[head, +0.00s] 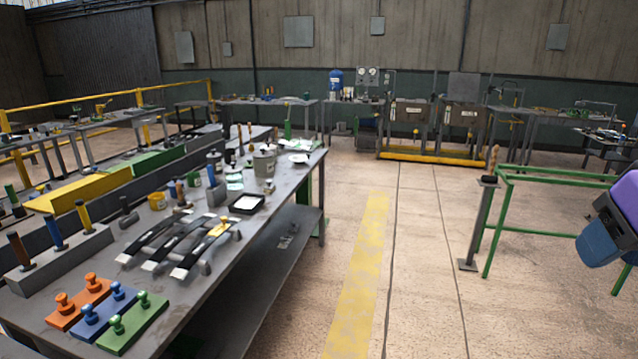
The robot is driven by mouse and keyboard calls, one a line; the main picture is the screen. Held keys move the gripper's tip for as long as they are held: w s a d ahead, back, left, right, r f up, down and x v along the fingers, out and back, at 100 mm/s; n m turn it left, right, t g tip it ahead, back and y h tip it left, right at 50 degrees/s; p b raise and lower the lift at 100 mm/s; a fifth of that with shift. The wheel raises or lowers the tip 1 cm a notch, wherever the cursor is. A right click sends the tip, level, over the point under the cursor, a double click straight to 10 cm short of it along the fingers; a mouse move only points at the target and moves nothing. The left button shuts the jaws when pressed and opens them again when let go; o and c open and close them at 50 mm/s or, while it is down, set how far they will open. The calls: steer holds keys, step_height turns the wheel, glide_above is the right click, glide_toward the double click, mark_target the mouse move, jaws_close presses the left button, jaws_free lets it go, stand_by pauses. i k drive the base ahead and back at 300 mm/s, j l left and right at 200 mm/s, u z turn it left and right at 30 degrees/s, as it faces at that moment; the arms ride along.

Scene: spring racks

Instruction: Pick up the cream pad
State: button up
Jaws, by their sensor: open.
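A pale, cream-white pad (247,202) lies in a small black tray (262,206) on the long grey workbench (205,259) at the left. It is small in the picture, and I cannot be sure that it is the cream pad. Other whitish flat pieces (234,182) lie farther back on the same bench, and a white dish-like item (298,145) is near its far end. A purple and dark blue part of my arm shows at the right edge, well away from the bench. My gripper's fingers are not in view.
Three strapped bars (178,244) and orange, blue and green blocks with knobs (103,312) occupy the bench's near end. A grey can (264,165) stands behind the tray. Open floor with a yellow stripe (357,280) lies right of the bench. A green frame (545,177) stands at right.

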mark_target(269, 189)
steer(key=i+l, duration=0.1)
steer(key=i, duration=1.75)
steer(key=i+u, duration=0.9)
steer(key=i+l+u, duration=0.45)
steer(key=i+j, duration=0.1)
